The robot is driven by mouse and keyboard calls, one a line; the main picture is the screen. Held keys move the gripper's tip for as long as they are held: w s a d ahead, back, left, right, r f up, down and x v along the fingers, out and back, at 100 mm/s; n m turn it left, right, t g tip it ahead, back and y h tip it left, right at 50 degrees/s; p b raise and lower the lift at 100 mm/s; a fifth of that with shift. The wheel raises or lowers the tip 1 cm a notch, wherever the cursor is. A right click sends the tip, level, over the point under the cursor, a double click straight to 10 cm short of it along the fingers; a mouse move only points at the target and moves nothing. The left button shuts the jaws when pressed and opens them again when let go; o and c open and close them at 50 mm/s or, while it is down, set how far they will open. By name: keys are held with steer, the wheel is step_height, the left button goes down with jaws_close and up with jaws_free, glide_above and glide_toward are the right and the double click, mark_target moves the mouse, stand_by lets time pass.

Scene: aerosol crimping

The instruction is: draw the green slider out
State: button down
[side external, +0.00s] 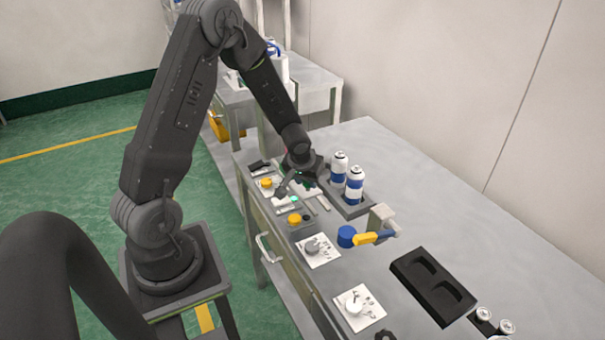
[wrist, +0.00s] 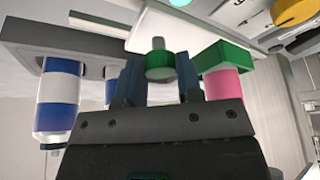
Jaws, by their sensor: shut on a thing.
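The green slider's round knob (wrist: 160,66), with a grey pin at its end, sits between the two bluish fingers of my gripper (wrist: 160,78) in the wrist view. The gripper is shut on it. In the side external view my gripper (side external: 286,187) is low over the small panels at the table's far left edge. My wrist and fingers partly hide the slider there, so I cannot tell how far out it stands.
A green block with a pink cylinder (wrist: 224,85) is close right of the fingers. Two blue-and-white cans (side external: 355,183) stand in a grey holder near my wrist. Yellow knobs (side external: 295,219) flank the work spot.

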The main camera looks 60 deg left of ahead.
steer(key=shift+d, duration=2.8)
steer(key=c, duration=0.8)
jaws_free()
steer(key=v, duration=1.3)
steer(key=shift+s+d+r, duration=0.1)
steer(key=shift+s+r, duration=0.1)
steer(key=shift+r, duration=0.1)
